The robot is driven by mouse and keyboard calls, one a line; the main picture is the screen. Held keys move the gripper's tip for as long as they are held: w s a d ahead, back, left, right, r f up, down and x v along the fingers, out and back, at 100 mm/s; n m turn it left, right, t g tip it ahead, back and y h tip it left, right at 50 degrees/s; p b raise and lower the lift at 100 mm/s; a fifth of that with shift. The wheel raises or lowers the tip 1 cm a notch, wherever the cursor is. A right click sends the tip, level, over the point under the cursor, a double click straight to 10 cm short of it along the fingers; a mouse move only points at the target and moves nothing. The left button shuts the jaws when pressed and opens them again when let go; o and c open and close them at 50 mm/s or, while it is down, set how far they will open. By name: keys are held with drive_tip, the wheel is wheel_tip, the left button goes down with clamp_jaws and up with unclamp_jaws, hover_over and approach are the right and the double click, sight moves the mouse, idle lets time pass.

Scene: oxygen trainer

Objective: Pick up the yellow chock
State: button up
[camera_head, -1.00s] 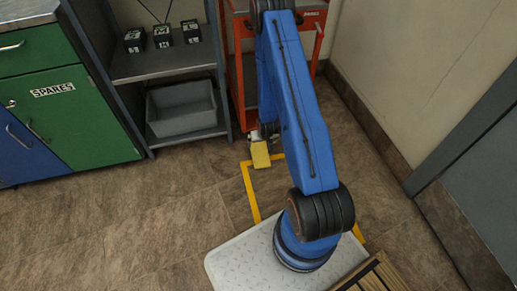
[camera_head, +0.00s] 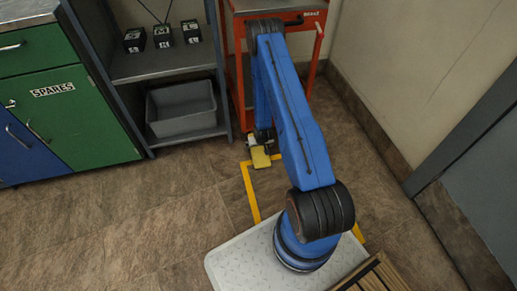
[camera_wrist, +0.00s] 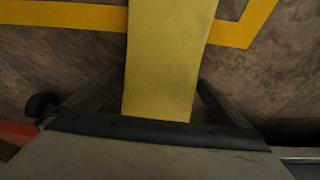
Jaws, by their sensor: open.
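The yellow chock (camera_head: 260,158) is on the floor near the corner of a yellow floor line, in front of the red cart. In the wrist view the chock (camera_wrist: 168,60) runs down the middle of the picture, and its near end is hidden behind the dark edge of my gripper. My gripper (camera_wrist: 160,90) has one finger on each side of the chock, with gaps visible between. In the head view my gripper (camera_head: 264,138) is right over the chock and hides part of it.
A red cart (camera_head: 239,75) stands just behind the chock. To the left is a grey shelf (camera_head: 165,65) with a grey bin (camera_head: 181,123) and black boxes. A green cabinet (camera_head: 75,115) is further left. The floor left of the chock is clear.

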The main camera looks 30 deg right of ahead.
drive_tip(key=shift+x, duration=0.8)
drive_tip(key=c, duration=1.6)
drive_tip(key=shift+r, duration=0.15)
